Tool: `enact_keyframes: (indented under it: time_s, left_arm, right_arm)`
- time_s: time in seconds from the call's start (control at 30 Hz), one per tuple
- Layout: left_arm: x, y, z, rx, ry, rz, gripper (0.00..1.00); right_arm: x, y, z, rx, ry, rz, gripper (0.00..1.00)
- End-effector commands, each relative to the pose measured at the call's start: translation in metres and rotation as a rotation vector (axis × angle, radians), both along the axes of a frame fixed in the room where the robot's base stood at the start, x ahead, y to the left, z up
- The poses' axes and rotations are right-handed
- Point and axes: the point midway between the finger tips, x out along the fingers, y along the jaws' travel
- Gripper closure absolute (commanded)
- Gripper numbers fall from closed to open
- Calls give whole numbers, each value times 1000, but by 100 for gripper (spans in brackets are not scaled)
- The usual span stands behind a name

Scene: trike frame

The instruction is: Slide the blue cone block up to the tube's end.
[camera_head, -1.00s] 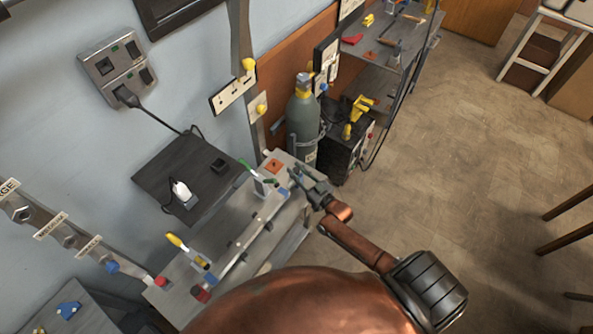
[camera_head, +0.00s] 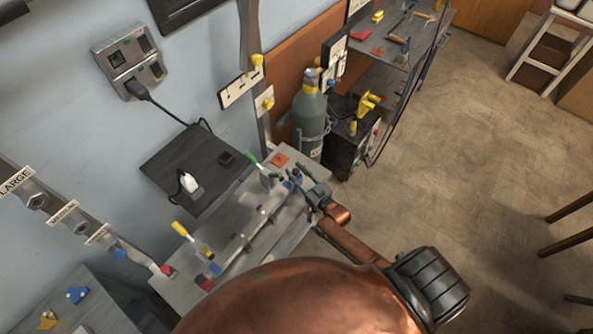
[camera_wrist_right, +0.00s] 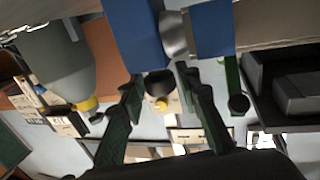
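In the right wrist view, two blue blocks (camera_wrist_right: 138,35) (camera_wrist_right: 212,28) stand just beyond my fingers. A shiny metal rounded piece (camera_wrist_right: 174,35) sits between them, against the right-hand block. I cannot tell for sure which block is the cone block, or where the tube's end is. In the head view the small blue parts (camera_head: 297,173) are at the bench's far end, beside my right gripper (camera_head: 304,188). My left gripper is out of view.

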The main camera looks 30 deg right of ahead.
Motion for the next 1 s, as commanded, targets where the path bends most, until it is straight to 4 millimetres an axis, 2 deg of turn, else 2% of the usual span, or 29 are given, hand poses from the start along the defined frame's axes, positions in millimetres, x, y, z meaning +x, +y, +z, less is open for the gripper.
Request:
enact_keyframes:
  time_s: [0.13,0.47,0.57,0.9,1.0]
  left_arm:
    - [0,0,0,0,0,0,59]
    - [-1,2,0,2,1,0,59]
    - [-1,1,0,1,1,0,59]
    - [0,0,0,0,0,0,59]
    - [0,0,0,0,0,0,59]
  right_arm:
    - [0,0,0,0,0,0,59]
    - [-5,-1,0,0,1,0,59]
    - [-17,-3,-1,1,2,0,59]
    - [-86,-12,-1,1,3,-1,59]
    - [-101,-14,-1,0,2,-1,59]
